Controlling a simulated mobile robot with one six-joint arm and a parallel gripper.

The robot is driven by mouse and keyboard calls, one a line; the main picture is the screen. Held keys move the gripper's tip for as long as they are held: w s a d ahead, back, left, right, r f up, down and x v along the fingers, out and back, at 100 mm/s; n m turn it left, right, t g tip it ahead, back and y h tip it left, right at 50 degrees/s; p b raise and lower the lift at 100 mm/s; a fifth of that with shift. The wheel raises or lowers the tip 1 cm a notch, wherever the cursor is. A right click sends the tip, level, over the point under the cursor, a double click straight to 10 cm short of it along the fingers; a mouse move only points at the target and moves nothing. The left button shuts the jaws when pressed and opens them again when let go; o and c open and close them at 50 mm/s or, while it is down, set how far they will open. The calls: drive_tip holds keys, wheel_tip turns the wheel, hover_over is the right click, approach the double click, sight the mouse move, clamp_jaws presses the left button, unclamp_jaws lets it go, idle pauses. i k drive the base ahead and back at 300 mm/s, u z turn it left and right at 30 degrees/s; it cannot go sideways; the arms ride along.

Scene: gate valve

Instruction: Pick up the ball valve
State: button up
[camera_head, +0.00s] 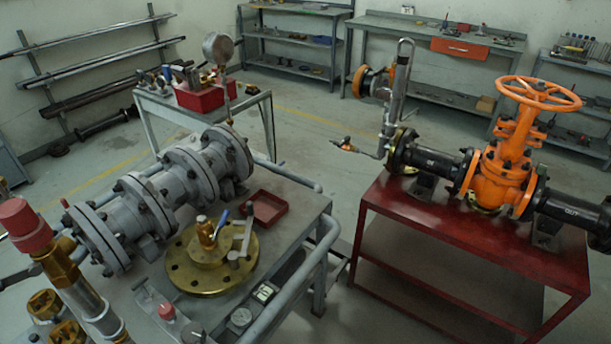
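A small brass valve with a blue lever (208,233), which looks like the ball valve, stands on top of a round brass flange (190,276) on the grey table at the lower left. Its blue lever points up and to the right. A grey angled metal piece (243,240) stands on the flange just right of the valve; I cannot tell whether they touch. My gripper is not in view.
A grey flanged pipe assembly (160,192) lies behind the flange. A red tray (266,206) is to its right. A tall red-capped brass fitting (38,240) stands at left. An orange gate valve (505,170) sits on the red table (400,206).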

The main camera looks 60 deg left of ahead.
sight(204, 227)
drive_tip(key=u, duration=0.7)
drive_tip(key=i, duration=0.85)
drive_tip(key=u, duration=2.7)
drive_tip(key=i, duration=1)
